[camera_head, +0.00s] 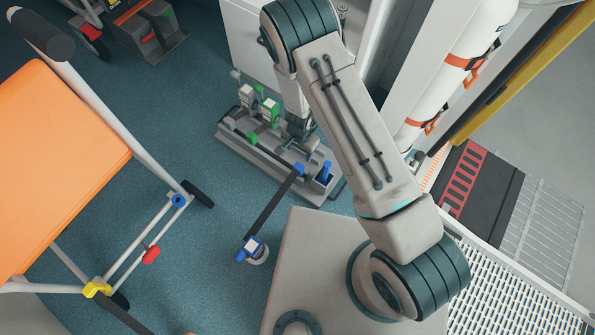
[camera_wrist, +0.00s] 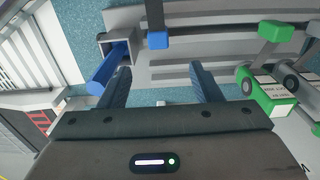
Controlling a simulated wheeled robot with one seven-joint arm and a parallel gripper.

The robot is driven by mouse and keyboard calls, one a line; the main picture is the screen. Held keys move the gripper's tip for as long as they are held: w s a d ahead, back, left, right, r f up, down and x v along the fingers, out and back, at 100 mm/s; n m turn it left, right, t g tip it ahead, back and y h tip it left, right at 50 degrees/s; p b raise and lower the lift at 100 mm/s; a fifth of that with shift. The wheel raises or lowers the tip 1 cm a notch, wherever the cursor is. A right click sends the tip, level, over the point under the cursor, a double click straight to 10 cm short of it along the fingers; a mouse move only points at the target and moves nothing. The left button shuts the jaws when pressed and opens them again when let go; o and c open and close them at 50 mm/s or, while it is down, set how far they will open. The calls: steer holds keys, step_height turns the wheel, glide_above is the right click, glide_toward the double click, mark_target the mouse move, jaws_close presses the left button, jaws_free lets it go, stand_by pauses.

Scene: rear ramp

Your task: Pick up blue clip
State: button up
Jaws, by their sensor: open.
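My gripper (camera_wrist: 160,68) is open in the wrist view, with its two dark ribbed fingers apart and nothing between them. A small blue block (camera_wrist: 158,40) on the end of a black strap lies ahead of the gap between the fingertips. A blue cylindrical piece (camera_wrist: 108,70) sits in a grey bracket just left of the left finger. In the head view the blue block (camera_head: 299,168) and the blue cylinder (camera_head: 326,172) are at the near end of a grey floor rail (camera_head: 235,140). I cannot tell which is the blue clip. My arm mostly hides the gripper there.
Green clamps (camera_wrist: 276,98) stand right of the fingers. The black strap (camera_head: 272,208) runs to another blue-and-white buckle (camera_head: 250,249) on the floor. An orange stretcher (camera_head: 60,165) stands left, a white cabinet (camera_head: 247,40) behind.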

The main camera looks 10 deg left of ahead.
mark_target(298, 165)
step_height(298, 165, down, 13)
steer(key=b, duration=0.5)
steer(key=shift+w, duration=0.15)
steer(key=c, duration=1.1)
